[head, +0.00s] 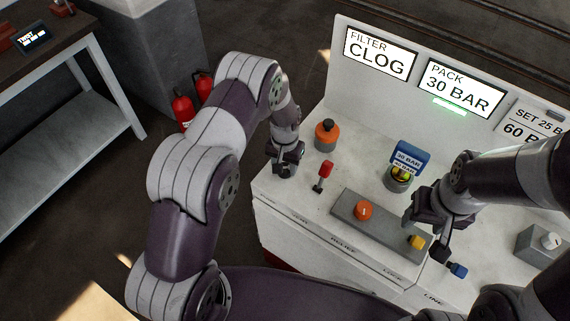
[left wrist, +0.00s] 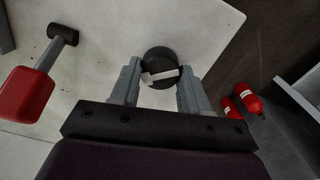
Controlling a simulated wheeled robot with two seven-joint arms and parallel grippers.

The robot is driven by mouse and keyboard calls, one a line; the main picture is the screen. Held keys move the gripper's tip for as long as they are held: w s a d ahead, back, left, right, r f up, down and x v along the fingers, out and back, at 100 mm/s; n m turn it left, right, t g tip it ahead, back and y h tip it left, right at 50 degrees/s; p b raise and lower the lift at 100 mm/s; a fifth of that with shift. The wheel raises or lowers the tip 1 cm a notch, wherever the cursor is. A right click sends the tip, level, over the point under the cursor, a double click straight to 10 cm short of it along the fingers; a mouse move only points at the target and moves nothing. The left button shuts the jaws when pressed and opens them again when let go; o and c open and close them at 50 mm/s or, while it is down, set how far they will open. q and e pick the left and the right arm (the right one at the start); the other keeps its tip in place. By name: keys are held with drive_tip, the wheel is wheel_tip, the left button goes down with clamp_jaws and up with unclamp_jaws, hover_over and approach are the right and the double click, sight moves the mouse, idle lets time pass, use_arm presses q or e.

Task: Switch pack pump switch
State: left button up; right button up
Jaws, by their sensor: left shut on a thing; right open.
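The pump switch, a round black knob with a white pointer bar (left wrist: 160,68), sits on the pale console top in the left wrist view, its bar nearly level across the picture. My left gripper (left wrist: 158,82) has a finger on each side of the knob and is shut on it. In the head view, the left gripper (head: 287,168) is at the console's left corner and hides the knob. My right gripper (head: 432,238) is open and empty over the console, near a yellow knob (head: 416,242).
A red-handled lever (head: 323,174) stands just right of the left gripper; it shows large in the left wrist view (left wrist: 27,94). An orange-capped post (head: 326,135) is behind. An orange button (head: 364,210) is on a grey plate. Screens read CLOG (head: 376,59) and PACK 30 BAR (head: 462,88).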

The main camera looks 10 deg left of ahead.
use_arm(q)
drive_tip(key=n+b, duration=0.1)
drive_tip(key=n, duration=0.9)
drive_tip(key=shift+r+n, duration=0.1)
drive_tip(key=shift+n, duration=0.2)
idle(0.4)
drive_tip(key=o, duration=1.1)
drive_tip(key=shift+c, duration=0.2)
wheel_tip(320, 180, up, 13)
drive_tip(key=b, duration=0.1)
drive_tip(key=shift+b, duration=0.3)
drive_tip(key=shift+f, duration=0.2)
